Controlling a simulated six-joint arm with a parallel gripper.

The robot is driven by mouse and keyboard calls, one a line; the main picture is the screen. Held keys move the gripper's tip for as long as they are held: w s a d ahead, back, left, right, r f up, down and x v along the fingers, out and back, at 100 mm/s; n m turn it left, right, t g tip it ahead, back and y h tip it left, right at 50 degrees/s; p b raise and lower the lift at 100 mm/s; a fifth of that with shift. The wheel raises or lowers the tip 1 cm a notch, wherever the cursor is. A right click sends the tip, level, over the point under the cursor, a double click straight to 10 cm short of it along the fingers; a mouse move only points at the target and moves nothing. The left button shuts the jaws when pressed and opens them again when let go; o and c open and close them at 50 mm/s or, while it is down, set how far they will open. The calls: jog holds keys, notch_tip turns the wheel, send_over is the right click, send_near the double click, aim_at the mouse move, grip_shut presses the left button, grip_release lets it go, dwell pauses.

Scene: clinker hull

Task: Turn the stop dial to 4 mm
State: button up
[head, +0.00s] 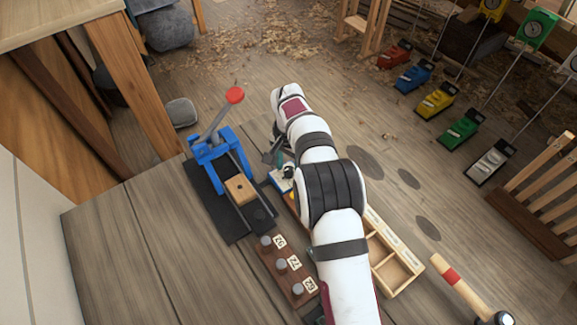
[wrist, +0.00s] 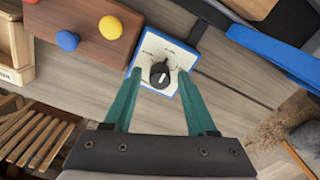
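The stop dial (wrist: 160,74) is a round black knob with a pale pointer mark, on a white plate (wrist: 150,48) with a blue edge. The small marks around the knob are too small to read, so its setting cannot be told. In the head view the plate (head: 279,181) is partly hidden by my arm. My gripper (wrist: 161,72) has two teal fingers, spread apart and empty. In the wrist view the knob shows between the fingertips; whether they touch it cannot be told. The gripper also shows in the head view (head: 275,154).
A blue press (head: 214,150) with a red-ball lever stands left of the plate, a wooden block (head: 240,189) on its base. A peg board (head: 287,270) and a compartment tray (head: 391,262) are nearer.

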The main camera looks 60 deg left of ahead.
aim_at(289, 169)
notch_tip(289, 169, up, 16)
jog(key=shift+f, duration=0.15)
dwell(0.4)
